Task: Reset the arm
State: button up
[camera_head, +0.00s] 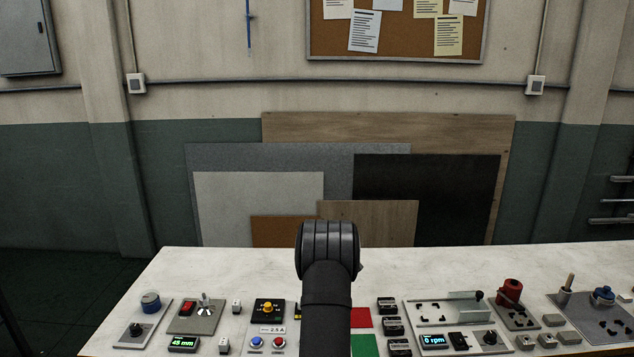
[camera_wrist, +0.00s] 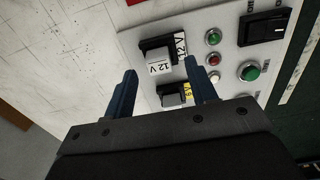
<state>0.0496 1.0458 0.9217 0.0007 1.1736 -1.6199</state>
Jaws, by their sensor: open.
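My arm (camera_head: 328,300) rises from the bottom middle of the head view and hides part of the bench behind it. My gripper (camera_wrist: 160,90) shows in the wrist view as two blue fingers, apart and with nothing held between them. Beyond the fingertips is a grey panel (camera_wrist: 222,22) with a block labelled 12 V (camera_wrist: 157,52) and a second block (camera_wrist: 173,94) with a yellow label, partly hidden by the right finger. I cannot tell how far the fingers are from these blocks. The gripper's fingers do not show in the head view.
The white bench (camera_head: 230,262) carries several control panels along its front. A yellow-button box (camera_head: 267,308) stands left of my arm, a red knob (camera_head: 509,291) to the right. Boards (camera_head: 258,205) lean on the wall behind. The bench's back strip is mostly clear.

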notch_tip(320, 180, down, 4)
jog(key=shift+r, duration=0.45)
jog(key=shift+r, duration=0.1)
